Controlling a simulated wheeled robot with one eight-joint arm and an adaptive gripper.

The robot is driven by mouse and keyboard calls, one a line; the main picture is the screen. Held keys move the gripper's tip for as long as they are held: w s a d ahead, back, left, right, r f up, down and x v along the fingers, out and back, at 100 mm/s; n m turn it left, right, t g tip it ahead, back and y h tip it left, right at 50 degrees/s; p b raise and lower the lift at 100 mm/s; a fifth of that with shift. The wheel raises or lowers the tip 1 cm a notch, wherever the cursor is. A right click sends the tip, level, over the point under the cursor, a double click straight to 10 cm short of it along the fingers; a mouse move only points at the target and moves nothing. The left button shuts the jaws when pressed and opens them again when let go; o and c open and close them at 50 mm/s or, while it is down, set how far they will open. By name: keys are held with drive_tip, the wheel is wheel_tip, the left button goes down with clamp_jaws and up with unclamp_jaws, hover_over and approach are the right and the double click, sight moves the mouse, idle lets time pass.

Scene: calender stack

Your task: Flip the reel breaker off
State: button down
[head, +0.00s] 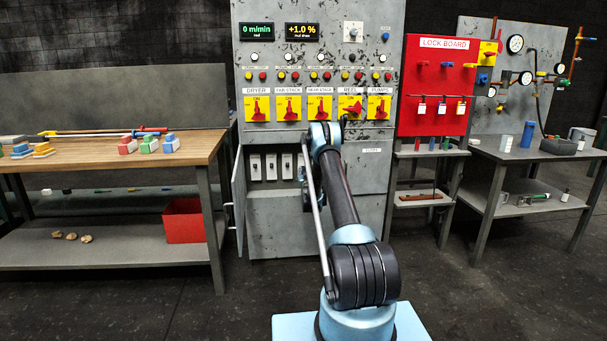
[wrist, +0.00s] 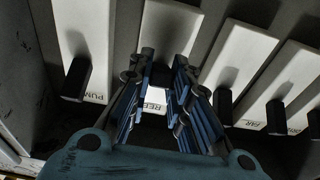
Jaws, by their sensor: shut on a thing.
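In the wrist view the reel breaker (wrist: 168,28) is a white plate with a label reading "REE", between the pumps breaker (wrist: 86,22) and another white breaker (wrist: 238,55). My gripper (wrist: 163,68) is over the label end of the reel breaker, its fingertips shut on its black lever. In the head view the arm reaches into the open lower compartment of the grey cabinet (head: 318,212); the fingertips and reel breaker are hidden there.
The compartment door (head: 239,190) hangs open at left. Above, the reel's red handle (head: 351,108) lies sideways; the others are upright. A wooden workbench (head: 90,155) stands left, a red lock board (head: 436,85) and a grey bench (head: 535,150) right. The neighbouring breaker levers are close to my fingers.

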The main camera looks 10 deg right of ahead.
drive_tip(key=shift+w+f+t, duration=0.15)
drive_tip(key=shift+f+t, duration=0.3)
drive_tip(key=shift+t, duration=0.45)
drive_tip(key=c, duration=1.5)
unclamp_jaws()
drive_tip(key=v, duration=1.2)
drive_tip(key=shift+f, duration=0.25)
drive_tip(key=shift+w, duration=0.1)
